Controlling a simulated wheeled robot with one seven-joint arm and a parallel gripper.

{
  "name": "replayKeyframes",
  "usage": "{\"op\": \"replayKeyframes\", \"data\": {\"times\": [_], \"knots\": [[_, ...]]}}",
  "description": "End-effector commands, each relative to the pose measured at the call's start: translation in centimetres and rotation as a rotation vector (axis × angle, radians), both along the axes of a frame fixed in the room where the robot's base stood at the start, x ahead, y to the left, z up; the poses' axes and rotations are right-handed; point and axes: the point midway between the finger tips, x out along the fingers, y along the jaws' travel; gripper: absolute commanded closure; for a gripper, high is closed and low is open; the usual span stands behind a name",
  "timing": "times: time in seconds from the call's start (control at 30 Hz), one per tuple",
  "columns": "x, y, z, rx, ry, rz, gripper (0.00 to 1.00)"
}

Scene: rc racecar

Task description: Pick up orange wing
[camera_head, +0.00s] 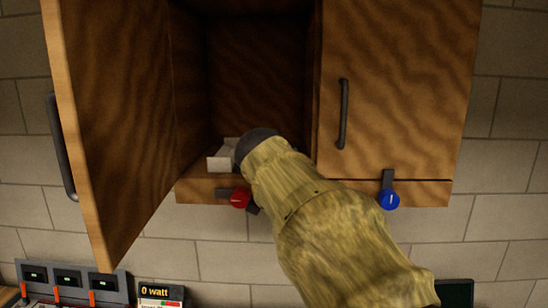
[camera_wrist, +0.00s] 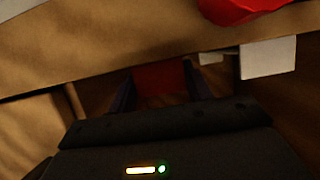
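My gripper (camera_wrist: 162,82) is inside the left compartment of the wall cabinet, seen in the wrist view with its two dark fingers wide apart. A dark red-orange piece (camera_wrist: 160,76), likely the orange wing, shows between the fingertips; it is dim, and I cannot tell whether the fingers touch it. In the head view my arm covers the gripper and this piece.
The cabinet's left door (camera_head: 115,110) is open; the right door (camera_head: 395,90) is shut. White blocks (camera_head: 222,160) sit on the cabinet floor beside my gripper, also seen in the wrist view (camera_wrist: 268,57). A red knob (camera_head: 240,198) and blue knob (camera_head: 389,199) are below.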

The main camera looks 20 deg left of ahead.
Motion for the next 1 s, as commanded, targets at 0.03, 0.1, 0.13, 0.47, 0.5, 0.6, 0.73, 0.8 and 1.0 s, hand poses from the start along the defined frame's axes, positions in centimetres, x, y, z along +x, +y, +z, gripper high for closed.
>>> {"op": "replayKeyframes", "data": {"times": [0.03,0.1,0.13,0.47,0.5,0.6,0.73,0.8,1.0], "knots": [[0.0,0.0,0.0,0.000,0.000,0.000,0.72],[0.0,0.0,0.0,0.000,0.000,0.000,0.72],[0.0,0.0,0.0,0.000,0.000,0.000,0.72],[0.1,-0.1,1.1,0.002,-0.001,-0.003,0.72],[0.1,-0.1,1.5,0.003,-0.002,-0.002,0.72],[0.1,-0.1,2.9,0.004,-0.003,-0.002,0.72],[0.1,-0.1,5.0,0.004,-0.003,-0.003,0.72],[0.1,-0.1,6.2,0.003,-0.003,-0.004,0.72],[0.1,-0.1,8.9,0.001,-0.003,-0.004,0.72]]}}
